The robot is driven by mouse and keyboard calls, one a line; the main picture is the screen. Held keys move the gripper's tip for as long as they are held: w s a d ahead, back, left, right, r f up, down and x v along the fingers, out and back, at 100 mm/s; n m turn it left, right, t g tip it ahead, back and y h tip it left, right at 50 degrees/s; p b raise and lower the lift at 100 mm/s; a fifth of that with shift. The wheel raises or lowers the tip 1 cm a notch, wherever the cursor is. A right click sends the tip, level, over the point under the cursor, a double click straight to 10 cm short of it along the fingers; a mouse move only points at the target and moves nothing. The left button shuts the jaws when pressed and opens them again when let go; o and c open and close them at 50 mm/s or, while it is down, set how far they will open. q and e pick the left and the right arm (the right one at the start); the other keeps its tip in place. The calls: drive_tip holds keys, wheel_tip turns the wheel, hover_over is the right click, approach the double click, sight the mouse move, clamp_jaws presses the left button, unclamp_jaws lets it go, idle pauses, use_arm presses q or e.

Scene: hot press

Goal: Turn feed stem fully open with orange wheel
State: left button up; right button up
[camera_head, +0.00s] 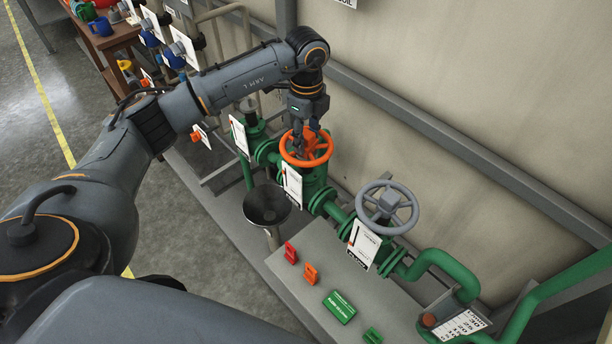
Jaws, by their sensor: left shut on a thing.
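The orange wheel (323,158) sits on top of a green valve body (316,186) on a green pipe line near the wall. My left gripper (304,146) comes down on the wheel from above, over its left and middle part. Its fingers are shut on the wheel; exactly which part they grip is hard to see. The feed stem itself is hidden under the gripper and wheel. A white tag (292,185) hangs in front of the valve. My right gripper is not in view.
A grey handwheel (402,207) stands on the same pipe to the right. A black funnel bowl (267,205) is in front of the valve. Red, orange and green small pieces lie on the grey plinth (310,262). A wooden table (108,40) is at the far left.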

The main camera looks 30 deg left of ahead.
use_arm(q)
drive_tip(key=n, duration=0.2)
drive_tip(key=shift+s+n+p, duration=0.1)
drive_tip(key=shift+n+p, duration=0.2)
drive_tip(key=shift+p, duration=0.1)
drive_tip(key=shift+f+n, duration=0.1)
drive_tip(key=shift+n, duration=0.3)
drive_tip(key=shift+n+p, duration=0.4)
drive_tip(key=shift+n, duration=0.2)
drive_tip(key=n+p, duration=0.1)
drive_tip(key=n, duration=0.1)
drive_tip(key=n+p, duration=0.1)
drive_tip(key=n, duration=0.1)
drive_tip(key=n+p, duration=0.1)
drive_tip(key=n, duration=0.1)
drive_tip(key=shift+d+r+n+p, duration=0.1)
drive_tip(key=shift+r+n+p, duration=0.15)
drive_tip(key=shift+n+p, duration=0.1)
drive_tip(key=n+p, duration=0.1)
drive_tip(key=p, duration=0.4)
drive_tip(key=shift+r, duration=0.2)
drive_tip(key=shift+f+p, duration=0.15)
drive_tip(key=shift+p, duration=0.2)
drive_tip(key=shift+f, duration=0.25)
drive_tip(key=o, duration=0.8)
